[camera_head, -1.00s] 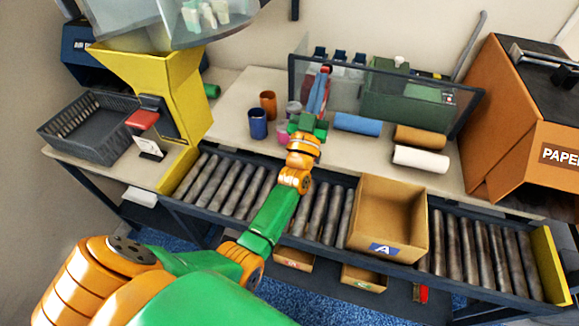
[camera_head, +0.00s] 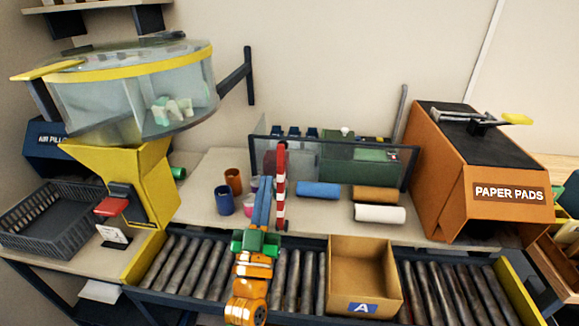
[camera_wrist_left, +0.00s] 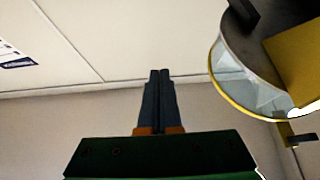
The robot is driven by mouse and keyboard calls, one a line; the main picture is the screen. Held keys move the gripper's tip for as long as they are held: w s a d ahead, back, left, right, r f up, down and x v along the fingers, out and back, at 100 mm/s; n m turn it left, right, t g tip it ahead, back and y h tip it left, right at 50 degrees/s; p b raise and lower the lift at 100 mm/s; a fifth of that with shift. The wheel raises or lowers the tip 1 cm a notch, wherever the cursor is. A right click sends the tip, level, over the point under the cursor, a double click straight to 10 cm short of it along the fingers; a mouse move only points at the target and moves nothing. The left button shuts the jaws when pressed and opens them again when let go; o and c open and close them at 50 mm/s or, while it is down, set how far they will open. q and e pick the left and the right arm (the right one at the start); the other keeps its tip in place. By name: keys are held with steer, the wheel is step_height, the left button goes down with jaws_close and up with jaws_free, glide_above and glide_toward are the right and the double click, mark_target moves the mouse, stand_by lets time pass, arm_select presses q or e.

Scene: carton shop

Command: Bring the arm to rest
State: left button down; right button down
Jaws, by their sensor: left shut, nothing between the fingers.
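My left gripper (camera_head: 266,184) is raised over the middle of the bench in the head view, its blue fingers pointing up and away. The fingers are together and empty. In the left wrist view the shut fingers (camera_wrist_left: 160,75) point at bare wall, with nothing touching them. My green and orange wrist is in front of the roller conveyor (camera_head: 197,268). My right gripper is not in view.
A red and white striped post (camera_head: 281,185) shows just right of the fingers. An open carton (camera_head: 365,265) marked A sits on the rollers. A yellow hopper with a clear drum (camera_head: 135,95) stands left; an orange paper-pads machine (camera_head: 450,175) stands right.

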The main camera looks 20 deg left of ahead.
arm_select(q)
steer(key=s+d+f+m+g+h, duration=0.2)
steer(key=f+g, duration=0.2)
steer(key=f, duration=0.2)
steer(key=s+d+f+m+g+h, duration=0.1)
steer(key=f+g+h, duration=0.2)
steer(key=f, duration=0.3)
steer(key=s+d+f+m+g+h, duration=0.2)
steer(key=f+g, duration=0.2)
steer(key=f, duration=0.3)
steer(key=s+a+f+g+y, duration=0.1)
steer(key=s+f+g, duration=0.35)
steer(key=s, duration=0.35)
steer(key=s+a+f+g, duration=0.1)
steer(key=s+f+g, duration=0.35)
steer(key=s, duration=0.45)
step_height(320, 180, down, 15)
steer(key=s+g, duration=0.1)
steer(key=s+a+f+g, duration=0.1)
steer(key=s+f, duration=1)
steer(key=s, duration=0.2)
steer(key=shift+a+g+y, duration=0.3)
steer(key=shift+a, duration=0.1)
